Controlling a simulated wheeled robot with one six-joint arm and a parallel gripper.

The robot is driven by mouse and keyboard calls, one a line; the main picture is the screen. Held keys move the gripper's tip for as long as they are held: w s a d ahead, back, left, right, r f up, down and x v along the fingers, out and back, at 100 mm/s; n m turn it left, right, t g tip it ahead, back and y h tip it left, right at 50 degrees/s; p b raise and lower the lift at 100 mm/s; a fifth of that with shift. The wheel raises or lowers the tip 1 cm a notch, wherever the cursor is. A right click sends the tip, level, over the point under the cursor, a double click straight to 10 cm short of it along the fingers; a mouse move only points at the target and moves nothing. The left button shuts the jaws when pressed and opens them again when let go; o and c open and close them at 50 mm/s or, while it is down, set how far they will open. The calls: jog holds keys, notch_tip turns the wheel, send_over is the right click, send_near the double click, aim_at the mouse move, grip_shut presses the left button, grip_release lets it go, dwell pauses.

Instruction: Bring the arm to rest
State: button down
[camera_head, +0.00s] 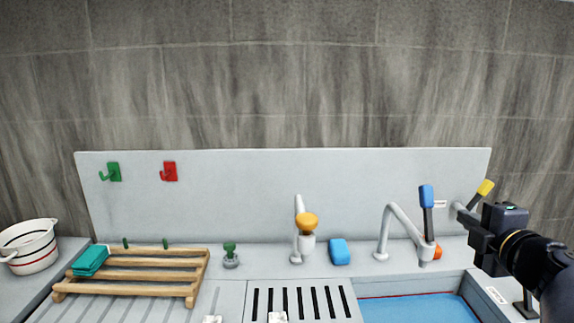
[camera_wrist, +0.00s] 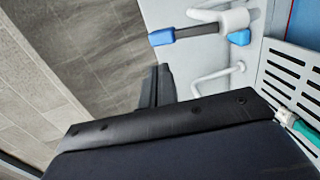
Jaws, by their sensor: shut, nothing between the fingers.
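My gripper (camera_head: 480,238) is at the right of the head view, black, in front of the right end of the pale back panel. It is raised above the counter by the sink and holds nothing. In the wrist view its dark fingers (camera_wrist: 155,85) are together. My forearm reaches in from the lower right edge. Close to the gripper is a curved white tap (camera_head: 393,222) with a blue-ended dark lever (camera_head: 427,205). The lever also shows in the wrist view (camera_wrist: 195,33). A yellow-ended lever (camera_head: 483,190) shows just behind and above the gripper.
A blue-floored sink (camera_head: 420,309) lies below right. Green (camera_head: 113,172) and red (camera_head: 170,172) hooks hang on the panel.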

jog(key=shift+s+r, duration=0.1)
jog(key=shift+s, duration=0.75)
jog(key=shift+d, duration=0.1)
